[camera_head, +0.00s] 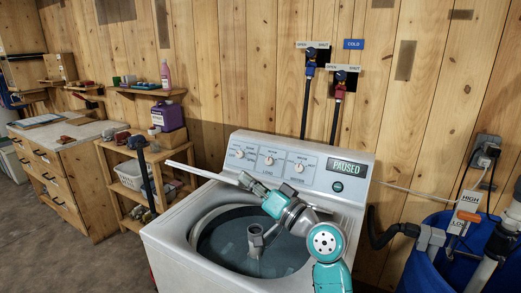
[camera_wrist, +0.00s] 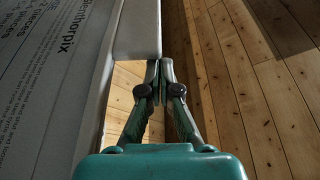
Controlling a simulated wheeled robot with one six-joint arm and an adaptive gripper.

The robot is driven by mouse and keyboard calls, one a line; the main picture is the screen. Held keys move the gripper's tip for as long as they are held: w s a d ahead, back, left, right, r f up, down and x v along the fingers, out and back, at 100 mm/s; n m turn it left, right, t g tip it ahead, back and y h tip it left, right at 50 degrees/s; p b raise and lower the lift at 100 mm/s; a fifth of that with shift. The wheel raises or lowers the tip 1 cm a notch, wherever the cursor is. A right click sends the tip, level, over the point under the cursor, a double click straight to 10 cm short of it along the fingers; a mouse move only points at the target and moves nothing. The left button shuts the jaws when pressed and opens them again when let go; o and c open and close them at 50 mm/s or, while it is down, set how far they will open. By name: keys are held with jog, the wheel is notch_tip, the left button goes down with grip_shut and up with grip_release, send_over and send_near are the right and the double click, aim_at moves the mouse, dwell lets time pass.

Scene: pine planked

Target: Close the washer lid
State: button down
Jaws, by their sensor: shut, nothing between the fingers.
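The white top-load washer (camera_head: 170,235) stands against the plank wall with its round tub open. The lid (camera_head: 200,173) stands raised and shows almost edge-on as a thin white strip in front of the control panel. In the wrist view the lid (camera_wrist: 132,30) fills the upper left, a grey printed face with a pale rim. My gripper (camera_head: 247,181) is at the right end of that strip. In the wrist view my gripper (camera_wrist: 160,66) is shut and empty, its fingertips at the lid's rim corner. I cannot tell whether they touch it.
The control panel (camera_head: 290,163) rises behind the tub and its display reads PAUSED. A wooden shelf unit (camera_head: 123,192) with a white basket stands at left. A blue barrel (camera_head: 425,270) with pipes stands close at right. Floor shows at far left.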

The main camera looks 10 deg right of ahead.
jog(key=s+a+f+n+y, duration=0.1)
jog(key=s+f, duration=0.3)
jog(key=f, duration=0.6)
jog(key=s+a+f+n, duration=0.3)
jog(key=a+f, duration=0.1)
jog(key=f, duration=0.7)
jog(key=shift+s+a+f+g+y, duration=0.2)
jog(key=shift+s+a+g+y, duration=0.1)
jog(key=shift+s+g+y, duration=0.1)
jog(key=shift+r, duration=0.15)
